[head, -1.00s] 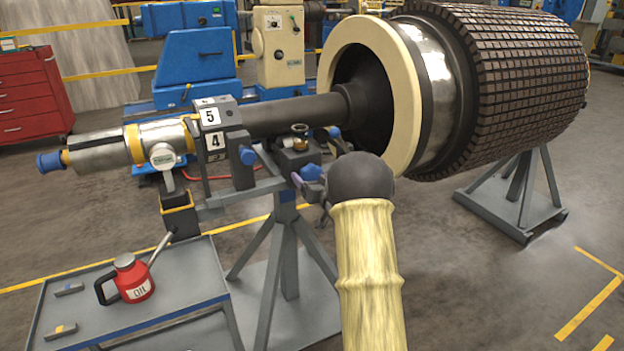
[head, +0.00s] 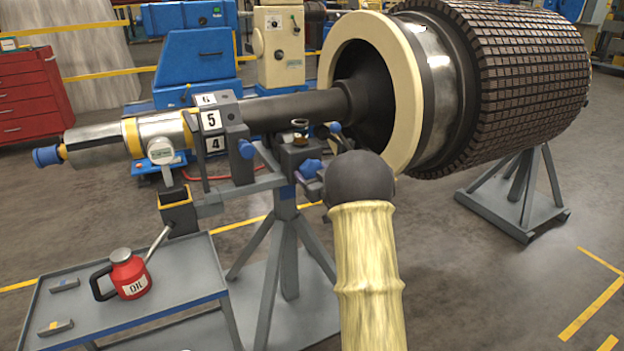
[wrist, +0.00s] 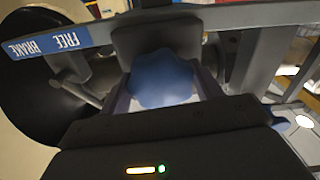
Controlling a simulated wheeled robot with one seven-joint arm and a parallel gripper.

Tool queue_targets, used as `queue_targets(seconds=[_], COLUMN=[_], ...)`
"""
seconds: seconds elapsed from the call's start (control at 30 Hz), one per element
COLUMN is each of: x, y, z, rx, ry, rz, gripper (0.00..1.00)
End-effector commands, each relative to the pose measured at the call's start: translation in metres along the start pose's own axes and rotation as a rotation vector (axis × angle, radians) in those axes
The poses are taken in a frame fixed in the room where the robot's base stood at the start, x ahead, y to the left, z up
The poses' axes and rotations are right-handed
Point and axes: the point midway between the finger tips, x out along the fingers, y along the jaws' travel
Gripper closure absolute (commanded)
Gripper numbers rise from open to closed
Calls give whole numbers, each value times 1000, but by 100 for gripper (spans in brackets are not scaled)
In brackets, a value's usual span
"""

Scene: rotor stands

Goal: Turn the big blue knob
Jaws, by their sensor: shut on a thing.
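The big blue knob (wrist: 160,78) has a lobed rim and fills the middle of the wrist view. In the head view the knob (head: 309,169) is on the grey block on the stand, just left of my dark wrist. In the head view my gripper (head: 317,181) is mostly hidden by my wrist.
A smaller blue knob (head: 247,150) sits by the numbered plates (head: 211,121) on the shaft. The large rotor (head: 530,75) fills the right. A cart (head: 185,290) with a red oil can (head: 128,273) stands front left. Floor at the lower right is clear.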

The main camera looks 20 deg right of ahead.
Motion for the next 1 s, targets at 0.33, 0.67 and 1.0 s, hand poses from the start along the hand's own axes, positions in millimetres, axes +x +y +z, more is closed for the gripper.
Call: queue_targets(seconds=[0.33, 0.67, 1.0], x=[0, 0, 0], y=[0, 1, 1], z=[1, 0, -2], rx=[-289, -453, -481], ry=[5, 3, 3], rz=[0, 0, 0], gripper=[59, 59, 59])
